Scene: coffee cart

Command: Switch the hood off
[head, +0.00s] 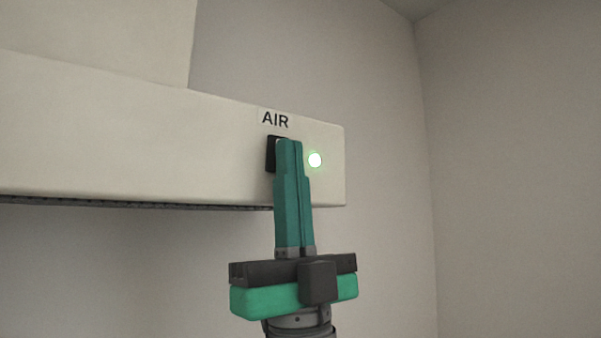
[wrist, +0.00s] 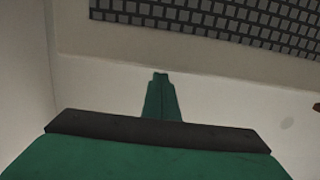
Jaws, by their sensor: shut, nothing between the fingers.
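The hood (head: 120,140) is a pale box with a front panel in the head view. A black switch (head: 270,155) sits on the panel under the label "AIR" (head: 275,120). In the wrist view the shut fingers (wrist: 160,76) reach toward the pale panel; the switch is not seen there.
The hood's dark grille (wrist: 230,22) runs along its underside. A bare wall corner (head: 430,150) stands to the right of the hood. The space below the panel and to its right looks clear.

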